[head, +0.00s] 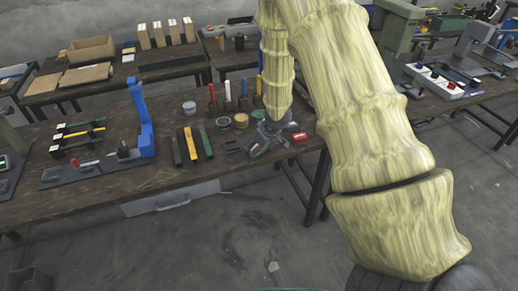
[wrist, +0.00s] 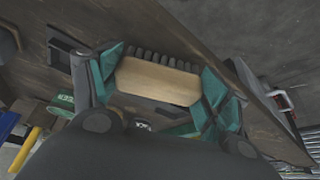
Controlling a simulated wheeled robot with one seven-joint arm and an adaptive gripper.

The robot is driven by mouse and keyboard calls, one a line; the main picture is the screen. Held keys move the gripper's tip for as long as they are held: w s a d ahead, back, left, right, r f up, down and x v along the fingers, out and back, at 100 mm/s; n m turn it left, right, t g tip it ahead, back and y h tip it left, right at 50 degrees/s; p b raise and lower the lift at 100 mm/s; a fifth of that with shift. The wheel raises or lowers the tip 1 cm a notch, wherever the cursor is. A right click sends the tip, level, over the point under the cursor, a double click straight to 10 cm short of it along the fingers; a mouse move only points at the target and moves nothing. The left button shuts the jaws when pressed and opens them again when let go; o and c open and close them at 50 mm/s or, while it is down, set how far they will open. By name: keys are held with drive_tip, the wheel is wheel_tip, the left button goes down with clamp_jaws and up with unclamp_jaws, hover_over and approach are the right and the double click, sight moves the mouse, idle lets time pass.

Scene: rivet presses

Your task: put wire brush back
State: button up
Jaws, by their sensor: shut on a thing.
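The wire brush (wrist: 157,82) shows in the wrist view as a pale wooden block with a row of dark bristles along its upper edge. The teal fingers of my gripper (wrist: 162,76) are shut on it, one at each end. In the head view my gripper (head: 268,136) is low over the right part of the front workbench (head: 95,191), beside a red object (head: 299,138). The brush cannot be made out there. I cannot tell whether it touches the bench top.
A blue press (head: 144,125) stands further left. The bench's front edge is close by.

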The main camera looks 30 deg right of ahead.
drive_tip(key=shift+f, duration=0.1)
drive_tip(key=o, duration=1.1)
